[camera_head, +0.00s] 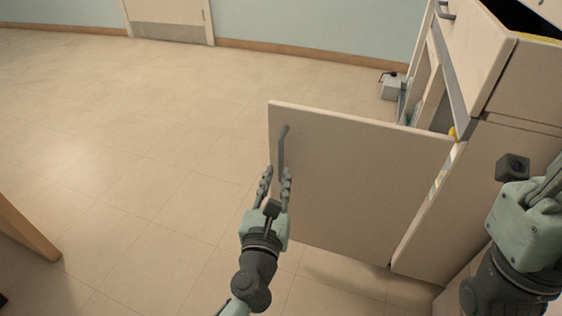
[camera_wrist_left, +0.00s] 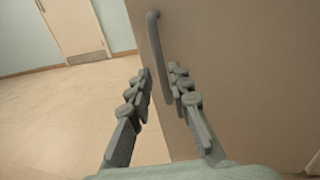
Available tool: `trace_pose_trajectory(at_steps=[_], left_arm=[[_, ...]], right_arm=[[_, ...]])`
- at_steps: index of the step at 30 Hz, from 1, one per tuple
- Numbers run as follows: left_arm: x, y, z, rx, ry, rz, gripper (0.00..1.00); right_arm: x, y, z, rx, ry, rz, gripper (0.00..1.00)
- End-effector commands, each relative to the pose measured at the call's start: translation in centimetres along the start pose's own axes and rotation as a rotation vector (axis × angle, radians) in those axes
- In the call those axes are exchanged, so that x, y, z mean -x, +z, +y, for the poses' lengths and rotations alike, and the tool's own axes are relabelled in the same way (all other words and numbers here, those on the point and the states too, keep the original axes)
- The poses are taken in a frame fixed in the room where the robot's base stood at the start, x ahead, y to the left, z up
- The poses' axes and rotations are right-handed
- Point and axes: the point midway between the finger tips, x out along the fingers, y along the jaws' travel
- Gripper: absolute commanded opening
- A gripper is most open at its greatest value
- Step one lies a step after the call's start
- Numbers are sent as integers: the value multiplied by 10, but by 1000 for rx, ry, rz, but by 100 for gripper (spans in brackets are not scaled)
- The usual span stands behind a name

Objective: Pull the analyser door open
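The analyser door (camera_head: 350,190) is a flat beige panel standing swung out from the beige analyser cabinet (camera_head: 485,195), with its hinge side at the right. A grey bar handle (camera_head: 283,148) is near its free left edge; it also shows in the left wrist view (camera_wrist_left: 157,50). My left gripper (camera_head: 274,178) is at the handle's lower end, with its fingers apart. In the left wrist view the handle's lower part lies between the fingers (camera_wrist_left: 158,88), close to the right finger; I cannot tell if they touch. My right gripper (camera_head: 545,190) is partly cut off at the right edge.
An upper beige compartment (camera_head: 475,50) with its own handle is above the door. A small grey box (camera_head: 393,88) is on the floor behind the door. A wooden edge (camera_head: 25,232) stands at lower left. The tiled floor left of the door is clear.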

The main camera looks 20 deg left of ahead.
Motion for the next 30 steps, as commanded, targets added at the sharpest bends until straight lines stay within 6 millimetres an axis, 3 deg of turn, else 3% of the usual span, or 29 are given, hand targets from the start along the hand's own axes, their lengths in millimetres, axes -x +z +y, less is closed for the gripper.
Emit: trace_pose_trajectory(at_steps=[6,12,22,27,30], left_arm=[[-38,3,0,-6,-1,-5,20],[-59,2,0,-8,-1,-4,20],[-64,2,0,-9,-1,-3,20],[-64,2,0,-9,-1,-3,0],[-64,2,0,-9,-2,-3,0]], right_arm=[[0,0,0,-1,7,-8,0],[0,0,0,-1,7,-9,0],[0,1,1,-1,7,-10,0],[0,1,1,0,7,-11,0],[0,1,1,0,7,-11,0]])
